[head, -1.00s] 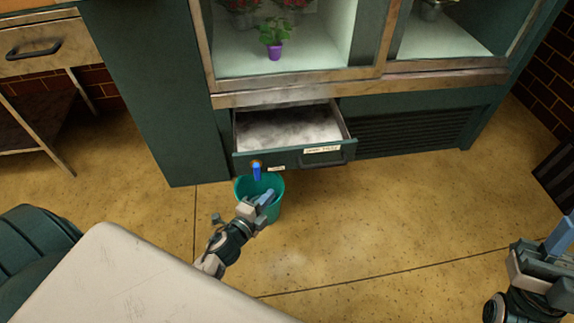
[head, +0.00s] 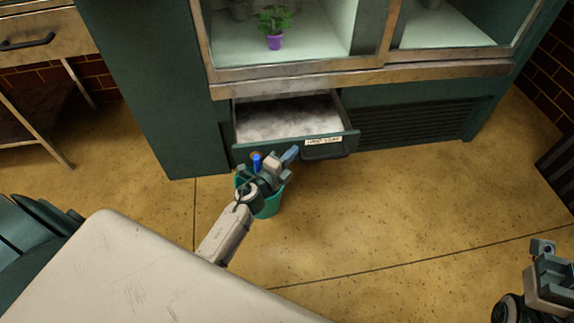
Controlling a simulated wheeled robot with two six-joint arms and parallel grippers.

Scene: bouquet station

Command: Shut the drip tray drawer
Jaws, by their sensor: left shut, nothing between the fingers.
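The drip tray drawer (head: 285,119) is pulled out below the display cabinet. Its green front carries a white label (head: 323,141) and a dark handle (head: 325,152) toward its right side. My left gripper (head: 291,155) is shut and empty, with its blue fingertips close to the drawer front, left of the handle. I cannot tell whether the fingertips touch the front. My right gripper (head: 543,248) is at the lower right edge, far from the drawer; its fingers do not show clearly.
A teal bucket (head: 268,207) stands on the floor below the drawer, partly behind my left gripper. A blue-handled item (head: 257,162) shows above it. A pale tabletop (head: 150,275) fills the lower left. A purple-potted plant (head: 275,41) stands in the cabinet. Floor at right is clear.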

